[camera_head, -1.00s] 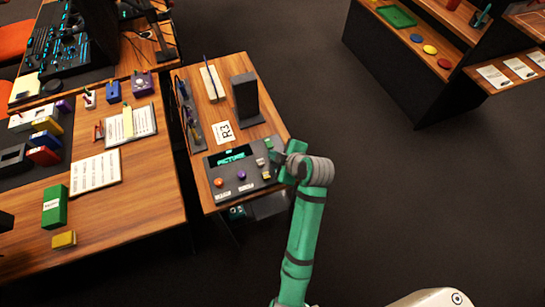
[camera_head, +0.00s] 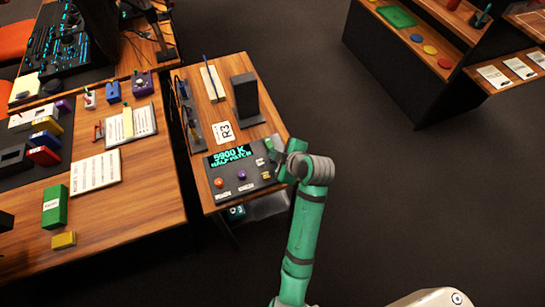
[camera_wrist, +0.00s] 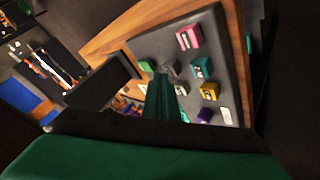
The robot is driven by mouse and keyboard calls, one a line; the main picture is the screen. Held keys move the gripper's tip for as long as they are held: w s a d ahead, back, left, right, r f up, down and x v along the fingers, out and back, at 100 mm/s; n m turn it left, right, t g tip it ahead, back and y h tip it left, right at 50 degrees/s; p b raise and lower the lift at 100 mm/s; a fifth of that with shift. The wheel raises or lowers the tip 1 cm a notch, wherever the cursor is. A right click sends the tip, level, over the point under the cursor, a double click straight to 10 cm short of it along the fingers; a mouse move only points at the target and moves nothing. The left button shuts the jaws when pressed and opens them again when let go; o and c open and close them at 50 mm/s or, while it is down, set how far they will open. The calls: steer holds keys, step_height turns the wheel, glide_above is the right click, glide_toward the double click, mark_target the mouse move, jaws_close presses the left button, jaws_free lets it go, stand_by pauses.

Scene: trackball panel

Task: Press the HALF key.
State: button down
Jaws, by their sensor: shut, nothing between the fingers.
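The grey trackball panel (camera_head: 226,191) lies at the front of the small wooden desk. Its display (camera_head: 230,156) shows green text, "5900 K" above what reads as "HALF MATCH". In the wrist view the panel's grey face (camera_wrist: 159,43) carries pink (camera_wrist: 189,38), teal (camera_wrist: 201,69), yellow (camera_wrist: 209,91) and green (camera_wrist: 147,66) keys, among others. Their labels are too small to read, so I cannot tell which is HALF. My gripper (camera_head: 278,156) is shut and empty at the panel's right edge. Its fingers (camera_wrist: 164,85) hide part of the key area; contact cannot be told.
An orange knob (camera_head: 219,182) and a purple ball (camera_head: 242,174) sit on the panel. A black upright stand (camera_head: 246,98) and an R3 card (camera_head: 223,132) are behind it.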

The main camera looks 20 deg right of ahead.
mark_target(275, 163)
steer(key=shift+r, duration=0.45)
steer(key=shift+r, duration=2.5)
steer(key=shift+a, duration=0.1)
